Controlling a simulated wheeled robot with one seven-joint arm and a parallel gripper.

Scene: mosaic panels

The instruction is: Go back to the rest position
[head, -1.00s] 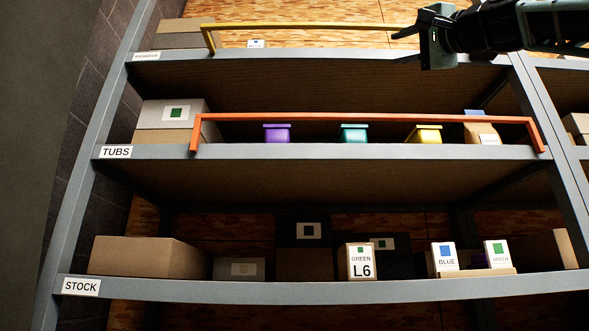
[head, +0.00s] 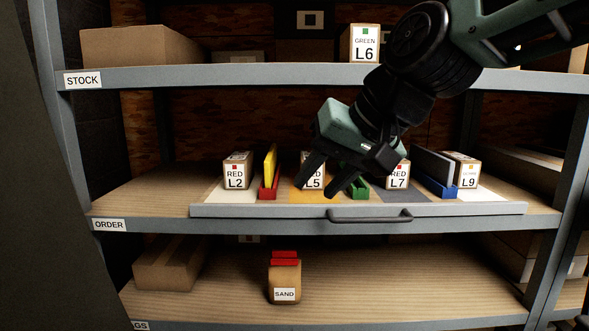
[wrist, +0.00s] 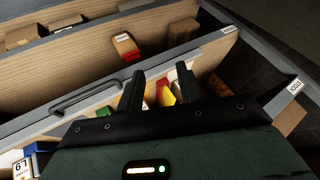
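My gripper (head: 322,182) hangs in front of the ORDER shelf (head: 150,222), fingers pointing down and to the left. Its two fingers are apart with nothing held between them; they also show apart in the wrist view (wrist: 158,88). Behind the fingers, a box marked L5 (head: 314,182) is partly hidden, and so is a green holder (head: 359,187).
A pull-out tray (head: 260,211) with a dark handle (head: 370,216) carries boxes RED L2 (head: 236,172), RED L7 (head: 398,175) and L9 (head: 465,172), plus upright panels. Above is the STOCK shelf (head: 220,76) with GREEN L6 (head: 364,45). A SAND bag (head: 285,283) stands below.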

